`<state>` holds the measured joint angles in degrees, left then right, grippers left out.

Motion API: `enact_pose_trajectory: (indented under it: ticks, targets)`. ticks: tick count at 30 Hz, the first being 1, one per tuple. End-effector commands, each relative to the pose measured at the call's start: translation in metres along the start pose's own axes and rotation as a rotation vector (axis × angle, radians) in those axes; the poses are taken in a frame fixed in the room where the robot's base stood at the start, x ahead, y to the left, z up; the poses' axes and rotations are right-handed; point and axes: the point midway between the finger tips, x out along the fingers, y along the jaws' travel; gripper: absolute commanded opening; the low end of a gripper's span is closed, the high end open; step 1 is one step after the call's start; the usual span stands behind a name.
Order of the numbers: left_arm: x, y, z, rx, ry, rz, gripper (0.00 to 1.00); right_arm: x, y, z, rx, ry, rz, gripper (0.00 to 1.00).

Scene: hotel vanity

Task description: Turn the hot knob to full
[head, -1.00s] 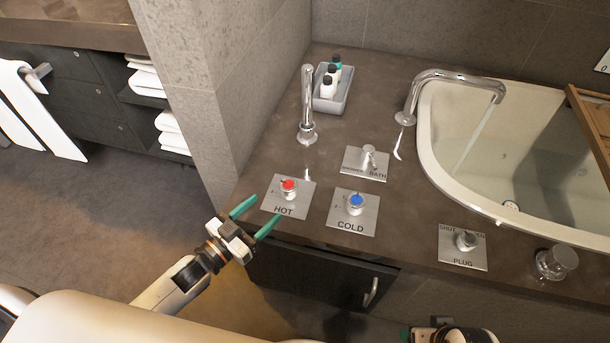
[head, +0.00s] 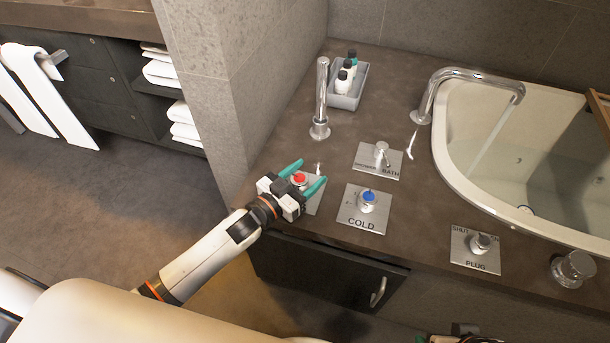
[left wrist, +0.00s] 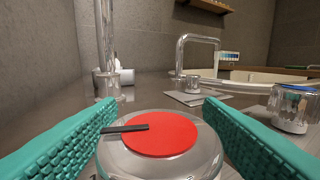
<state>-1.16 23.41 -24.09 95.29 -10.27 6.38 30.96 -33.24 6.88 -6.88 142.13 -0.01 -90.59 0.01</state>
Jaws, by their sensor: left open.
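The hot knob (head: 299,178) has a red top and sits on a metal plate partly covered by my gripper. My left gripper (head: 306,174) is open, with its teal fingers on either side of the hot knob. In the left wrist view, the red cap (left wrist: 160,135) with a dark pointer bar aimed left lies between the two fingers, which look apart from it. The HOT label is hidden by the gripper. My right gripper (head: 445,338) is barely in view at the bottom edge, and its jaws cannot be made out.
The blue-topped cold knob (head: 368,200) is close on the right. Behind are the shower/bath lever (head: 381,152), an upright chrome fitting (head: 320,100) and a grey tray (head: 350,97) with small bottles. A curved spout (head: 465,76) runs water into the tub (head: 450,165).

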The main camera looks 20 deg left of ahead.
Motion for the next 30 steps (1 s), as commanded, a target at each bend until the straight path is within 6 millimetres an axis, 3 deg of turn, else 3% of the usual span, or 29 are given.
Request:
enact_pose_trajectory:
  ticks: [3, 11, 18, 21, 30]
  targets:
    - [0.000, 0.000, 0.000, 0.000, 0.000, 0.000, 0.58, 0.000, 0.000, 0.000, 0.000, 0.000, 0.000, 0.79]
    - [0.000, 0.000, 0.000, 0.000, 0.000, 0.000, 0.16, 0.000, 0.000, 0.000, 0.000, 0.001, 0.000, 0.79]
    - [0.001, -0.001, 0.002, -0.007, -0.006, 0.057, 0.16, -0.002, 0.000, 0.002, -0.001, -0.005, 0.000, 0.79]
    - [0.001, 0.000, 0.003, -0.010, -0.007, 0.122, 0.16, 0.014, 0.000, 0.002, -0.001, 0.008, 0.002, 0.79]
    - [0.000, 0.004, 0.002, -0.004, -0.004, 0.257, 0.16, 0.028, 0.001, 0.002, -0.001, 0.014, 0.003, 0.79]
